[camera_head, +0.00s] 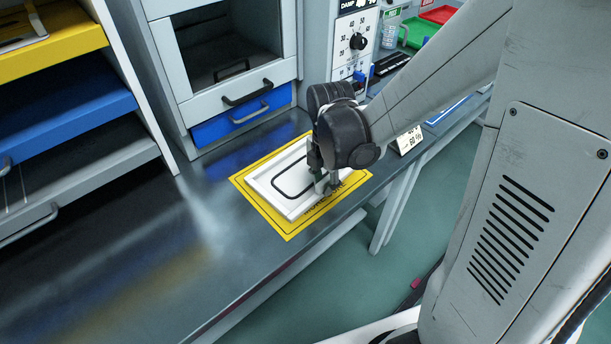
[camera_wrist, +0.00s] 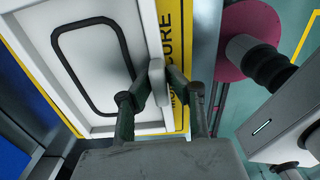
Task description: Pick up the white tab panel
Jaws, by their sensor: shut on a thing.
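The white tab panel (camera_head: 270,181) is a flat white rectangle with a raised rim and a black rounded outline. It lies over a yellow mat (camera_head: 288,231) on the dark metal counter. In the wrist view the panel (camera_wrist: 92,60) fills the upper left, and its white tab (camera_wrist: 156,80) sticks out at the right edge. My gripper (camera_wrist: 157,92) is shut on this tab, one finger on each side. In the head view my gripper (camera_head: 326,188) is at the panel's right end and hides part of it. I cannot tell whether the panel touches the mat.
A cabinet with a blue drawer (camera_head: 240,118) stands behind the panel. Shelves with yellow, blue and grey trays (camera_head: 62,105) are at the left. A small sign (camera_head: 408,140) stands right of my gripper. The counter's front edge is close; its left part (camera_head: 150,235) is clear.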

